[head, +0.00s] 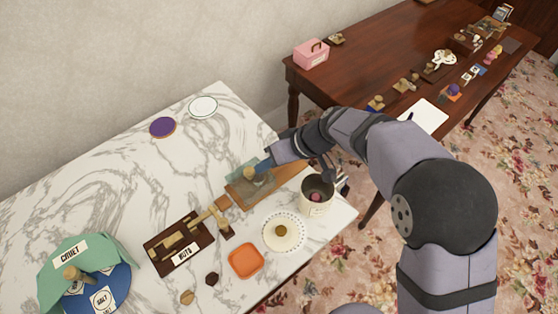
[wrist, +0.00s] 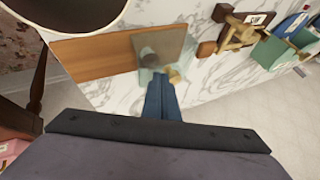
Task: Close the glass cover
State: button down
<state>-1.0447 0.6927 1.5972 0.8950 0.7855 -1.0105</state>
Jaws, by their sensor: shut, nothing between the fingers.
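The glass cover (head: 238,166) is a pale teal translucent panel at the back of a small wooden box (head: 240,196) on the marble table. It looks tilted up, though its exact angle is hard to tell. A round, light knob-like thing (head: 249,174) shows at the box, partly hidden. My gripper (head: 264,165) has blue fingers, shut and empty, beside the cover at its right. In the wrist view the blue fingers (wrist: 162,80) point at the near edge of the glassy square (wrist: 172,42); whether they touch it is unclear.
A cream pot (head: 317,206) stands right of the box, with a doily plate (head: 283,245) and orange dish (head: 245,261) in front. A nuts tray (head: 160,258) and cruet stand (head: 100,250) are left. The marble behind the box is largely clear.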

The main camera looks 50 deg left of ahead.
jog(key=shift+s, duration=0.35)
jog(key=shift+s, duration=0.1)
jog(key=shift+w+d+f, duration=0.1)
jog(key=shift+w, duration=0.3)
jog(key=w, duration=0.2)
jog(key=w+d+b, duration=0.1)
jog(key=w, duration=0.1)
jog(key=b+v, duration=0.2)
jog(key=v, duration=0.8)
jog(key=shift+s+a, duration=0.1)
jog(key=shift+s, duration=0.05)
